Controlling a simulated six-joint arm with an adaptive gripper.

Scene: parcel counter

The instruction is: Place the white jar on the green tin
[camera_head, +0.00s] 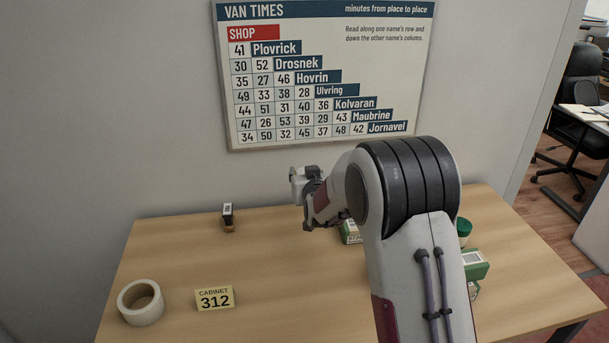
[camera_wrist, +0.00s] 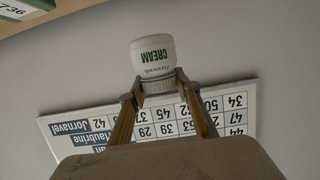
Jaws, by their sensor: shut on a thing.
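The white jar (camera_wrist: 153,58), with CREAM in green on it, is held by its ribbed lid between the two fingertips of my gripper (camera_wrist: 155,92) in the wrist view. The jar shows with its print upside down, like the wall chart behind it. In the head view the jar does not show clearly, and my arm covers much of that area. A green round thing (camera_head: 464,226), which looks like the green tin, stands on the table just right of my arm, partly hidden by it.
Green-and-white boxes stand at the right (camera_head: 475,263) and behind my arm (camera_head: 350,233). A tape roll (camera_head: 142,303), a yellow CABINET 312 sign (camera_head: 214,299) and a small dark stamp-like item (camera_head: 228,217) are on the left. The table's left middle is clear. A chart (camera_head: 320,75) hangs on the wall.

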